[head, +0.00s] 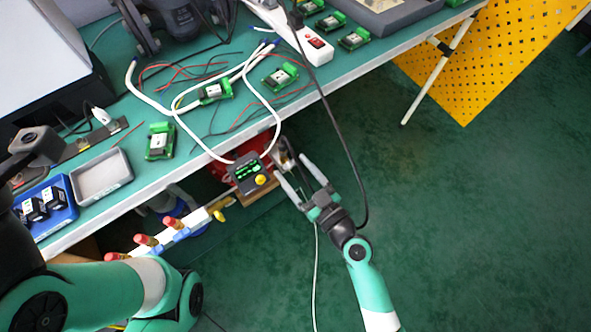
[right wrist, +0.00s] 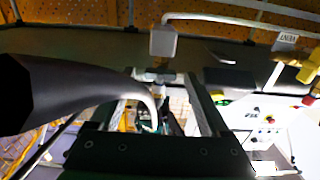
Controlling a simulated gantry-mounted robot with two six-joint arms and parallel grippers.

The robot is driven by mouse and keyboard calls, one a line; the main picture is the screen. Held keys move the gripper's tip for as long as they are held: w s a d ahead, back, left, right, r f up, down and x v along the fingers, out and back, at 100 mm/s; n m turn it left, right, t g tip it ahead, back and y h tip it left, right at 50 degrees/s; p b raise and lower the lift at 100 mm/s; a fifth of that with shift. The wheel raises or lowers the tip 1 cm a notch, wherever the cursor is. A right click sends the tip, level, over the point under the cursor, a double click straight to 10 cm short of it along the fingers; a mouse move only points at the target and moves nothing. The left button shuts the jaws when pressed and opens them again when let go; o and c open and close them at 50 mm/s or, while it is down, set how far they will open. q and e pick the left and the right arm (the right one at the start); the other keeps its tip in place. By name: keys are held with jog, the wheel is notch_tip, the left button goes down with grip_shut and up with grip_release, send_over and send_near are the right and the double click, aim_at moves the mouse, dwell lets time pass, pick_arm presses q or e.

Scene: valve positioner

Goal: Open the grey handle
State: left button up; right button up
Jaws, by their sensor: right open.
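My right gripper (head: 290,168) is open, with its two fingers beside the dark valve positioner box (head: 249,174), which has a green display and a yellow knob. Just beyond the fingertips is a small greyish metal fitting (head: 283,157); I cannot tell for sure that it is the grey handle. In the right wrist view, the open fingers (right wrist: 158,88) reach toward a small metal piece (right wrist: 155,76) that shows between their tips; contact cannot be judged.
A pipe with red-capped fittings (head: 163,236) runs to the left of the positioner. White tubes (head: 182,122) hang from the green table (head: 215,125) to the positioner. A black cable (head: 338,130) passes close to my right gripper.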

jog(key=shift+c, duration=0.3)
grip_shut()
jog(key=shift+m, duration=0.4)
jog(key=m, duration=0.8)
jog(key=shift+m, duration=0.4)
jog(key=m, duration=0.4)
jog(key=shift+m, duration=0.3)
jog(key=shift+d+m+p, duration=0.1)
jog(key=shift+m+p, duration=0.35)
jog(key=shift+m, duration=1.45)
